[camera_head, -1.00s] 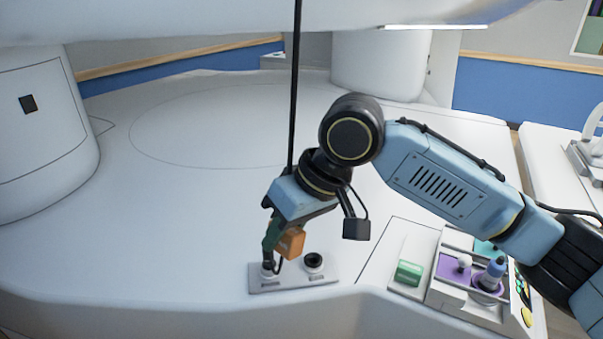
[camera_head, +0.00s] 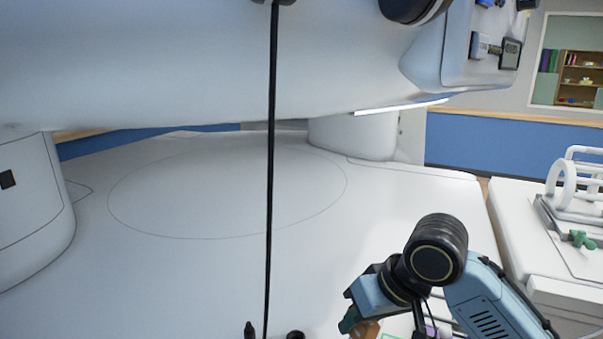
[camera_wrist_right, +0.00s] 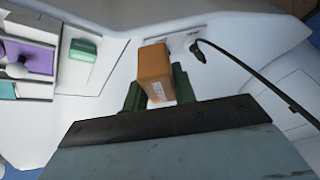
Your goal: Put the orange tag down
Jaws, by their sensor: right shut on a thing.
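The orange tag (camera_wrist_right: 154,70) is a small block with white print on one face. It sits between the green fingers of my right gripper (camera_wrist_right: 158,88) in the right wrist view, and the gripper is shut on it. In the head view the tag (camera_head: 367,331) and the right gripper (camera_head: 356,324) show at the bottom edge, partly cut off by the frame. In the wrist view the tag is over the white surface, between a green block (camera_wrist_right: 82,52) and a black plug (camera_wrist_right: 197,50). The left gripper is not in view.
A black cable (camera_head: 270,180) hangs down across the head view. The green block lies beside a panel with a purple tray (camera_wrist_right: 38,59). The large white top (camera_head: 180,270) is clear. The magnet's upper body (camera_head: 220,70) overhangs it.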

